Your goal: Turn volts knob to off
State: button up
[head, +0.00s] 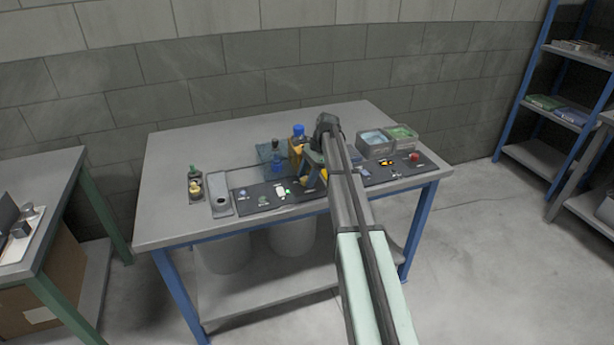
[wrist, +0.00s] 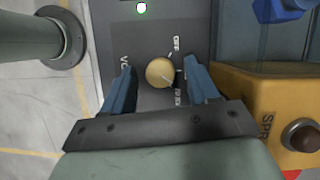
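The volts knob (wrist: 159,73) is a small round beige knob on a dark panel (wrist: 150,42) in the wrist view. A label starting "VO" is to its left, "OFF" to its upper right, and another label, hard to read, to its lower right. A light mark on the knob seems to point to the lower right. My gripper (wrist: 159,63) is open, with one blue finger on each side of the knob; small gaps seem to show, and contact cannot be told. In the head view my gripper (head: 312,165) is over the panel strip, and my arm hides the knob.
A yellow box (wrist: 270,95) with a dark round button is close on the right in the wrist view. On the table (head: 175,160) are a blue-capped bottle (head: 298,131), clear bins (head: 375,143) and a red knob (head: 415,156).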

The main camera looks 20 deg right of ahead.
jog(key=shift+r, duration=0.1)
jog(key=v, duration=1.3)
jog(key=shift+d+r, duration=0.2)
jog(key=shift+r, duration=0.15)
jog(key=shift+a, duration=0.1)
jog(key=r+n, duration=0.1)
send_over(301, 183)
jog(key=w, duration=0.1)
jog(key=s+a+h, duration=0.1)
jog(key=s+a, duration=0.1)
jog(key=d+f+h, duration=0.1)
jog(key=f, duration=0.3)
jog(key=d+f+h, duration=0.1)
jog(key=f, duration=0.4)
jog(key=d+f+n+t+h, duration=0.1)
jog(key=f, duration=0.4)
jog(key=shift+w+d, duration=0.2)
jog(key=shift+w, duration=0.1)
jog(key=c, duration=1)
